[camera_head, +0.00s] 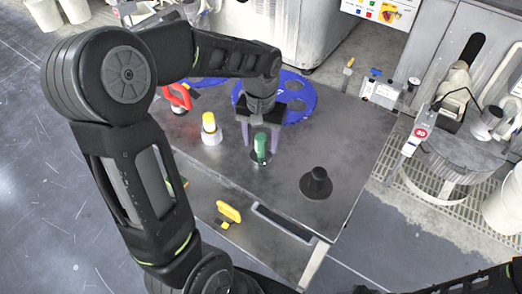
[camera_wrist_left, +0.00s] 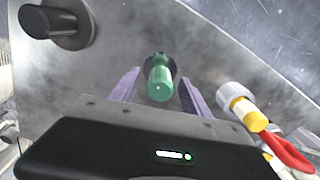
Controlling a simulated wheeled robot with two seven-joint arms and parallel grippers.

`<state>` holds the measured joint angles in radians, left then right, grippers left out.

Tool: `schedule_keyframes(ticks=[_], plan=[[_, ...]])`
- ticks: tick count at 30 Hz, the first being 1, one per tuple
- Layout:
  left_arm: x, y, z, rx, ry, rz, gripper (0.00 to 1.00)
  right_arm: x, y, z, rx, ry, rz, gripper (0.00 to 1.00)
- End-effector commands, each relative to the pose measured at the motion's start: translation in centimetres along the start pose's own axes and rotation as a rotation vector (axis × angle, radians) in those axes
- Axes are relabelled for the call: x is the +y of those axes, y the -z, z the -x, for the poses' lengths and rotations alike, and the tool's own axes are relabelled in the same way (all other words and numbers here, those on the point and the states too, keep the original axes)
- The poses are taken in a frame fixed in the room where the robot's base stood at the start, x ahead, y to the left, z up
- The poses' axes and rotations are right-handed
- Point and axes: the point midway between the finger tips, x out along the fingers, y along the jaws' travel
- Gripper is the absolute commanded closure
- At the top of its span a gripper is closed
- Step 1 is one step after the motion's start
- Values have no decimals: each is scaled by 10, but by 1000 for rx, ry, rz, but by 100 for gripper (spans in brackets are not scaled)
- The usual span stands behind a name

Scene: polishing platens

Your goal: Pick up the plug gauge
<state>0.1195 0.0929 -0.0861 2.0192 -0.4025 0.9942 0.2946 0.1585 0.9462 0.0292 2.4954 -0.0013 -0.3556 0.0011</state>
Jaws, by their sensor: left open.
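A green-handled piece, which looks like the plug gauge (camera_head: 261,149), stands upright on the grey metal table, on a small dark base. It also shows in the left wrist view (camera_wrist_left: 160,82), in the middle, seen from above. My left gripper (camera_head: 260,136) is open with its purple fingers pointing down. In the left wrist view the two fingers lie on either side of the green handle, with a gap on each side. I cannot tell exactly how far down the handle the fingertips reach. The gripper of my right arm is out of view.
A white cylinder with a yellow top (camera_head: 210,129) stands close left of the gauge. A black knobbed piece (camera_head: 316,184) stands to its right. Blue discs (camera_head: 301,98) and a red handle (camera_head: 179,96) lie behind.

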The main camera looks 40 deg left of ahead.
Motion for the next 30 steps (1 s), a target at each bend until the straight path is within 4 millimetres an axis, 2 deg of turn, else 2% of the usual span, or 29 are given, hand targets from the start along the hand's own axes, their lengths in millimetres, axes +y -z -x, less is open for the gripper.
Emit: schedule_keyframes(ticks=[3,20,30], plan=[[0,0,-6,-1,0,0,45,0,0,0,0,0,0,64],[0,0,-6,0,0,0,45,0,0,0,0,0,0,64],[0,0,-6,0,0,0,73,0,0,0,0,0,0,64]])
